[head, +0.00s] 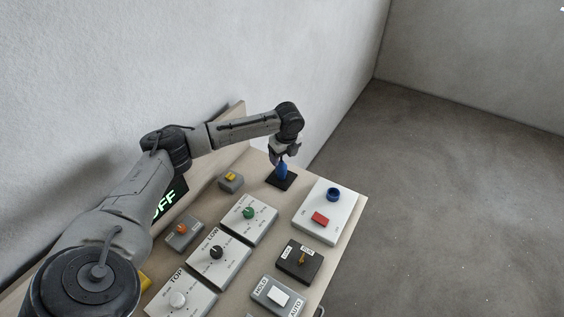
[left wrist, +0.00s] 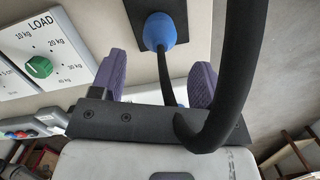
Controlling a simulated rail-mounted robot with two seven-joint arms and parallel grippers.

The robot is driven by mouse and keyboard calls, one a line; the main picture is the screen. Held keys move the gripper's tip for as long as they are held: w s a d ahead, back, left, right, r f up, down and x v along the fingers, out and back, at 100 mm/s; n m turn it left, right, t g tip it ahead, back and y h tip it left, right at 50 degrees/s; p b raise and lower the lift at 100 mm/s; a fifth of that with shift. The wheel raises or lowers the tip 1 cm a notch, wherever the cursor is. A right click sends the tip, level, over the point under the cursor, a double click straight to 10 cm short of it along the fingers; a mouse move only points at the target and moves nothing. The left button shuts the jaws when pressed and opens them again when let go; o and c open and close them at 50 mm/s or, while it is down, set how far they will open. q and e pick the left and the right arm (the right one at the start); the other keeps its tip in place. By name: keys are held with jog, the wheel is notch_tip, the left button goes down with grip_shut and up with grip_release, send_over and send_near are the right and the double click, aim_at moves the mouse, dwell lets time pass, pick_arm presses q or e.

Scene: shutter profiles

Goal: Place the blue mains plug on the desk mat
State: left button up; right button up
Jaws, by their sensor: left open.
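The blue mains plug (head: 283,171) stands on the small black desk mat (head: 290,183) at the far part of the board. In the left wrist view the plug (left wrist: 160,31) shows against the black mat (left wrist: 137,12), with a dark cable running from it back towards the gripper. My left gripper (head: 278,158) is just above the plug. Its two purple fingers (left wrist: 157,78) are spread apart and the plug's body lies just beyond their tips, apart from them. The plug's underside is hidden. My right gripper is in neither view.
A white panel (head: 346,208) with a blue round socket (head: 334,194) and a red switch (head: 320,218) is right of the mat. A grey box with a yellow button (head: 230,177) is left of it. Several dial panels and switches fill the nearer board. A wall rises behind.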

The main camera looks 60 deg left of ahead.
aim_at(285, 169)
pick_arm(q)
jog(key=shift+d+r, duration=0.2)
jog(key=shift+r, duration=1)
jog(key=shift+d+r, duration=0.2)
jog(key=shift+r, duration=0.95)
jog(key=shift+p, duration=0.3)
